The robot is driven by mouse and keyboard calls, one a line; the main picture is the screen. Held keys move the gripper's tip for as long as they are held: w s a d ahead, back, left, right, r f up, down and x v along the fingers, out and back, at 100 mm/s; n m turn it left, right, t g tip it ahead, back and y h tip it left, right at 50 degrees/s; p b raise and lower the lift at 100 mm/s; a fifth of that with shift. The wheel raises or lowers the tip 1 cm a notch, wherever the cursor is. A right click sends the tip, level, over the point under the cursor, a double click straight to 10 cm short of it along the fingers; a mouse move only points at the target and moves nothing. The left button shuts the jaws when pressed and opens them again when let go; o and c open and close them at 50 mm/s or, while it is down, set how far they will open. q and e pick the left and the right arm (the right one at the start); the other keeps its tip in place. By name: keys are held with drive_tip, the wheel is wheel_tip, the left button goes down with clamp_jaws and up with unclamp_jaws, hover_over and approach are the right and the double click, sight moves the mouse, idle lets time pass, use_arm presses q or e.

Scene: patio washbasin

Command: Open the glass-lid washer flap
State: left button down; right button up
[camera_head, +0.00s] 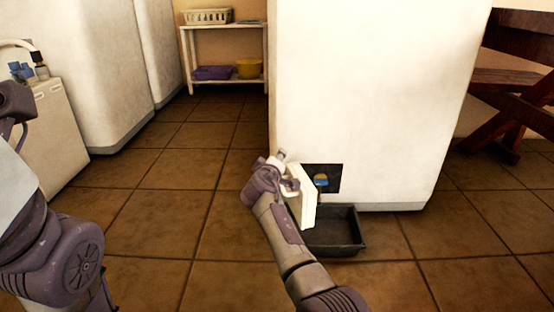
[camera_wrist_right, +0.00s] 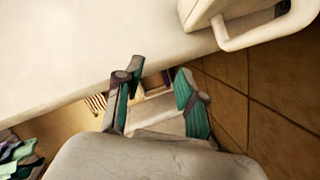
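The white washer (camera_head: 370,90) has a small flap (camera_head: 303,197) low on its front, at the left part of that face. The flap stands swung out to the left, away from a dark opening (camera_head: 333,172) with a blue and yellow part inside. My right gripper (camera_head: 278,160) is beside the flap, on its left. In the right wrist view its fingers (camera_wrist_right: 155,98) are apart with nothing between them. A white piece with a loop handle (camera_wrist_right: 262,30) shows there at the upper right. Parts of my left arm show at the left edge, without recognizable fingertips. No glass lid is visible.
A black tray (camera_head: 335,235) lies on the tiled floor below the opening. Another white appliance (camera_head: 85,70) stands at the left. A shelf (camera_head: 225,52) with baskets is at the back, a wooden bench (camera_head: 515,85) at the right. The floor between is clear.

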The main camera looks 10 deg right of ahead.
drive_tip(key=shift+r, duration=0.4)
